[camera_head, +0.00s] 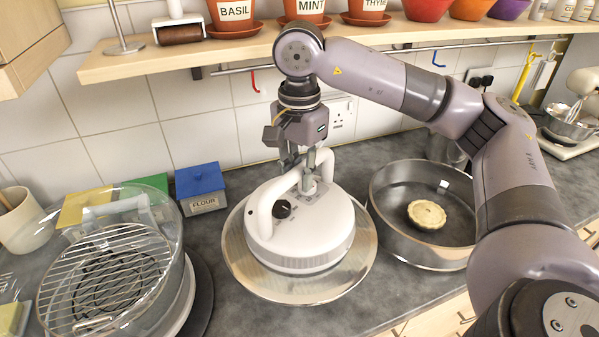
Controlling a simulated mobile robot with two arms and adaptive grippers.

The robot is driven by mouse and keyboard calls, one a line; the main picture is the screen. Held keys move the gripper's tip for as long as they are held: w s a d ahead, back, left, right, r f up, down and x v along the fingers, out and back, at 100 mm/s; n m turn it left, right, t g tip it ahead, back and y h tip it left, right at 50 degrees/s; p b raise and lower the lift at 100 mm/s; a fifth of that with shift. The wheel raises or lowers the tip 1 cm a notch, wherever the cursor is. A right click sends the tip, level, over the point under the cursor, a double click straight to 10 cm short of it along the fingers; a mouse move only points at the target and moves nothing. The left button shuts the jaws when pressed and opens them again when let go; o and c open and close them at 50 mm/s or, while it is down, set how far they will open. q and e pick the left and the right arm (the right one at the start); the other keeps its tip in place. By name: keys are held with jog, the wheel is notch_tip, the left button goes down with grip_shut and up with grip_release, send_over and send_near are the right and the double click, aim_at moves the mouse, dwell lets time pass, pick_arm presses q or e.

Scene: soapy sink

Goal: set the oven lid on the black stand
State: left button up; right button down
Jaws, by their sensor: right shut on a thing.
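The oven lid (318,240) is a round white unit with a dark knob, an arched white handle and a wide shiny rim, in the middle of the view. My right gripper (307,172) comes down from above and is shut on the lid's handle. The lid looks about level; I cannot tell whether its rim touches the counter. A dark round edge (203,300), possibly the black stand, shows under the glass bowl at the left; no other stand is clearly visible. My left gripper is not in view.
A glass bowl (160,215) with wire racks (105,275) stands at the left. A clear round bowl (385,225) holding a pie (427,214) is close on the right. A blue flour tin (200,186) is behind. A shelf (160,63) with pots overhangs the back.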

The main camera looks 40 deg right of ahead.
aim_at(300, 204)
jog(key=shift+f+b, duration=1.7)
jog(key=shift+f, duration=0.2)
jog(key=c, duration=1.5)
grip_release()
jog(key=shift+s, duration=0.1)
jog(key=shift+o, duration=0.5)
jog(key=shift+f, duration=0.15)
notch_tip(300, 204, up, 12)
jog(key=shift+r, duration=0.1)
